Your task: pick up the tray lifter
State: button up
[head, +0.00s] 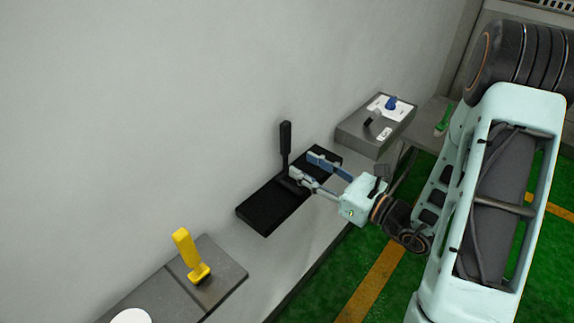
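A black upright handle (286,138) stands on a flat black tray (262,212) on the grey ledge by the wall. It looks like the tray lifter, though I cannot be sure from this view. My gripper (304,164) reaches in from the right above the tray, with its two fingers spread and nothing visible between them. The fingertips are just right of the handle's lower part. The near finger overlaps the handle's foot in the picture, so I cannot tell whether they touch.
A yellow handled tool (190,256) stands on a grey block (225,285) at the lower left, near a white disc (131,316). A grey control box (363,137) with a blue knob (391,103) and a lever sits behind my gripper. Green floor lies to the right.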

aim_at(289, 155)
jog(key=p+x, duration=0.1)
jog(key=x, duration=0.4)
jog(key=shift+r+p, duration=0.2)
jog(key=shift+p, duration=0.1)
jog(key=shift+c, duration=0.2)
grip_shut()
